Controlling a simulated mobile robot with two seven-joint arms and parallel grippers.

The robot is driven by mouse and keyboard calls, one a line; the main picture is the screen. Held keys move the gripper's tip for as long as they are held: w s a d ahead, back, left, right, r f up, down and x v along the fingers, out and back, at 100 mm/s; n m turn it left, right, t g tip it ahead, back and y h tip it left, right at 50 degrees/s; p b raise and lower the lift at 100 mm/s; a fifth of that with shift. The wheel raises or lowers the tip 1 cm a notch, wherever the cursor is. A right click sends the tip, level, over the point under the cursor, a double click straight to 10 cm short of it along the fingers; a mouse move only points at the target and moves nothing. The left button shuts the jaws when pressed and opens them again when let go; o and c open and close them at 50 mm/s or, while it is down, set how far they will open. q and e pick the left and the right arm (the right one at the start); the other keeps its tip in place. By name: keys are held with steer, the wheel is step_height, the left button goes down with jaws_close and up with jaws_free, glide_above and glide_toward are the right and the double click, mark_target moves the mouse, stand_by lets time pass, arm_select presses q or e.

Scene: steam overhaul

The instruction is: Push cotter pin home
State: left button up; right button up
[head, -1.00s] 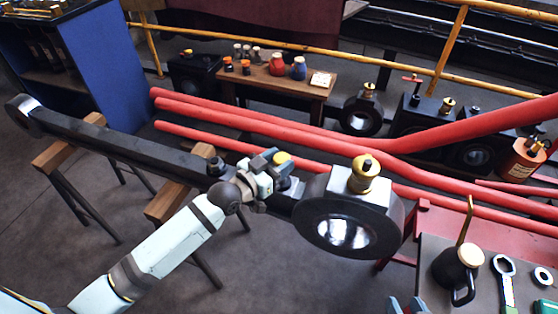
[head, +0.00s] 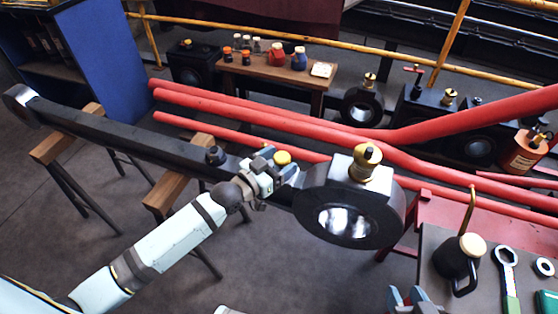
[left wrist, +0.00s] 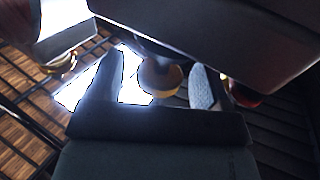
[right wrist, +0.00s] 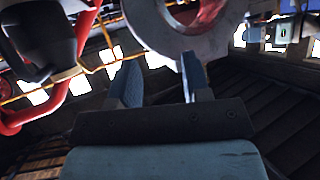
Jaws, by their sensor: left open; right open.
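The long black rod (head: 130,137) lies across wooden trestles, with a thick ring-shaped end (head: 385,210) at right. My left gripper (head: 277,167) is open at the rod just left of that ring. A yellow round cap (head: 282,157) shows at its fingers; in the left wrist view the yellow cap (left wrist: 160,79) sits between the two spread fingers. I cannot tell whether they touch it, and no cotter pin can be made out for certain. My right gripper (head: 408,296) is open and empty at the bottom edge, below the ring; the ring (right wrist: 175,40) is ahead in its wrist view.
A brass oil cup (head: 366,162) stands on the ring, and a dark fitting (head: 215,156) on the rod. Red pipes (head: 300,120) run behind. A grey-topped bench (head: 432,245) at right holds a black oil can (head: 458,262) and a spanner (head: 507,270), close to my right gripper.

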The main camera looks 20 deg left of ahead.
arm_select(q)
steer(key=p+v, duration=0.2)
steer(key=v, duration=1.1)
steer(key=shift+s+a, duration=0.2)
steer(key=shift+s, duration=0.15)
arm_select(e)
steer(key=shift+d+r, duration=0.1)
steer(key=shift+d, duration=0.1)
arm_select(q)
steer(key=s+d+f+n+g+y, duration=0.35)
steer(key=s+d+y, duration=0.2)
steer(key=s, duration=0.55)
step_height(320, 180, up, 17)
steer(key=s+a+g+p, duration=0.1)
steer(key=p, duration=2.7)
steer(key=shift+a+m, duration=0.3)
steer(key=shift+m, duration=0.05)
arm_select(e)
step_height(320, 180, up, 17)
steer(key=s+d+g+h, duration=0.1)
steer(key=d, duration=0.1)
steer(key=shift+s+d+r, duration=0.15)
steer(key=shift+s, duration=0.25)
arm_select(q)
steer(key=shift+c, duration=0.5)
